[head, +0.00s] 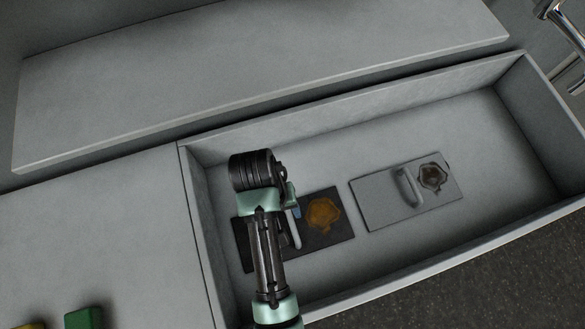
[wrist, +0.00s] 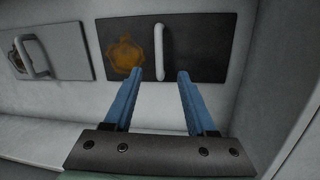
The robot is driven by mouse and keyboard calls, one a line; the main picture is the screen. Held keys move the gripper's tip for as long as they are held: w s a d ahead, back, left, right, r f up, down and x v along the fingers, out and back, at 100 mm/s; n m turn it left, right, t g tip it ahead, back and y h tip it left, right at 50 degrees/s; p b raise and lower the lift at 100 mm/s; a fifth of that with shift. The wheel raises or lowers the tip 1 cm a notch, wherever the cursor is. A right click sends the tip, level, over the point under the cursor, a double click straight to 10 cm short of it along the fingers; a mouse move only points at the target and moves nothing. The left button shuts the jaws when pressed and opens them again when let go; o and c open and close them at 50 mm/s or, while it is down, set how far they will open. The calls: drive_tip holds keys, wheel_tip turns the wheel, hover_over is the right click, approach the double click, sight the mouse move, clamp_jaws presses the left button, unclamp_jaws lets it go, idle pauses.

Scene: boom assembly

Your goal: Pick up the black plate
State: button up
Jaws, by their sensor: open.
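The black plate (head: 330,234) lies flat in the grey tray, partly hidden by my arm in the head view. It has an orange-brown patch and a pale bar handle (head: 293,231). In the wrist view the black plate (wrist: 203,50) is at the top, with its white handle (wrist: 159,50) upright in the picture. My gripper (wrist: 161,74) is open and empty, its two blue fingers pointing toward the plate. The handle's lower end appears between the fingertips, near the left one. Whether the fingers touch the plate cannot be told. In the head view the gripper is mostly hidden behind my wrist.
A grey plate (head: 376,205) with a handle and a dark brown patch lies right of the black plate in the same tray (head: 345,107). The tray's raised walls surround both. A green block (head: 84,318) sits at lower left. The tray's right end is clear.

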sight(292, 224)
drive_tip(key=f, duration=0.4)
drive_tip(key=d+f, duration=0.1)
drive_tip(key=f, duration=0.1)
drive_tip(key=shift+s+f, duration=0.3)
drive_tip(key=shift+w+d+f, duration=0.1)
drive_tip(key=shift+d+f, duration=0.05)
drive_tip(key=shift+f, duration=0.75)
drive_tip(key=shift+s+d+f, duration=0.1)
drive_tip(key=shift+d+f, duration=0.1)
drive_tip(key=shift+f, duration=0.7)
drive_tip(key=shift+w+d+f, duration=0.1)
drive_tip(key=shift+d+f, duration=0.05)
drive_tip(key=shift+f, duration=0.75)
clamp_jaws()
drive_tip(key=shift+w+r, duration=0.1)
drive_tip(key=shift+r, duration=0.05)
